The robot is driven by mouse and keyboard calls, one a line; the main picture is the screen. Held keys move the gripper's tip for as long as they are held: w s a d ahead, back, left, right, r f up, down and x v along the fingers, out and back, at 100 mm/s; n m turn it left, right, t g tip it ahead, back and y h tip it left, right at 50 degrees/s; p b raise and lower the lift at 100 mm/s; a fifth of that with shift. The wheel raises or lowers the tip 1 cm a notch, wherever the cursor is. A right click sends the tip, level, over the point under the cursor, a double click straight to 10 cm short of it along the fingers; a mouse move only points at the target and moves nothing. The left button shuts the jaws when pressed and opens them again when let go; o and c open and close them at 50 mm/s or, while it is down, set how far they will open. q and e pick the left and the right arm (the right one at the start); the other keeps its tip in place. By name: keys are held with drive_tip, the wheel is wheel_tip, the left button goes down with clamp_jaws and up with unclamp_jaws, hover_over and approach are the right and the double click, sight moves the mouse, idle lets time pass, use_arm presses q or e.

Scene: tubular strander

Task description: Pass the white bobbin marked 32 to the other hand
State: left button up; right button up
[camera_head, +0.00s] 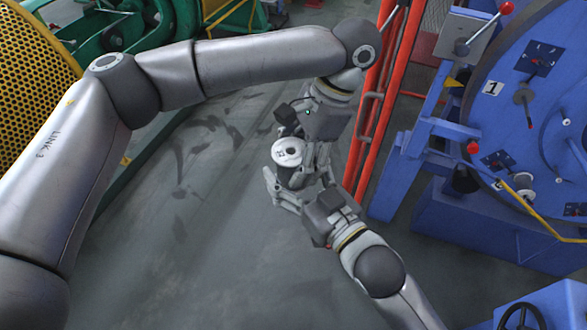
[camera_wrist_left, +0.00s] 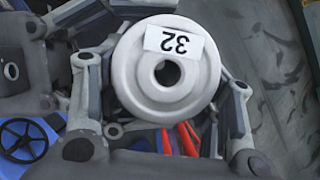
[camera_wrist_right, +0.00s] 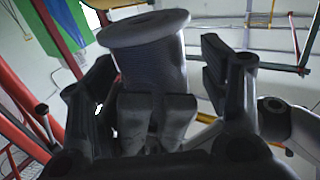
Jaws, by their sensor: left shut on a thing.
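The white bobbin marked 32 (camera_head: 287,150) is held up in the air, its flange facing the head camera. In the left wrist view the bobbin (camera_wrist_left: 150,92) shows its centre hole and an upside-down label "32". My left gripper (camera_head: 305,165) is shut on the bobbin. My right gripper (camera_head: 282,190) comes from the lower right, close to the left one. In the right wrist view its fingers (camera_wrist_right: 160,95) stand apart on either side of the bobbin (camera_wrist_right: 155,62), with a visible gap on the right side. Part of the bobbin is hidden by grippers.
A red frame (camera_head: 378,95) stands just right of the grippers. The blue strander machine (camera_head: 470,135) with a disc, levers and another white bobbin (camera_head: 524,181) is at the right. A yellow perforated guard (camera_head: 35,60) is at the left. The grey floor (camera_head: 190,245) below is clear.

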drive_tip(key=c, duration=1)
use_arm(q)
drive_tip(key=o, duration=1.5)
drive_tip(key=shift+d, duration=0.15)
use_arm(e)
drive_tip(key=shift+a+r, duration=0.15)
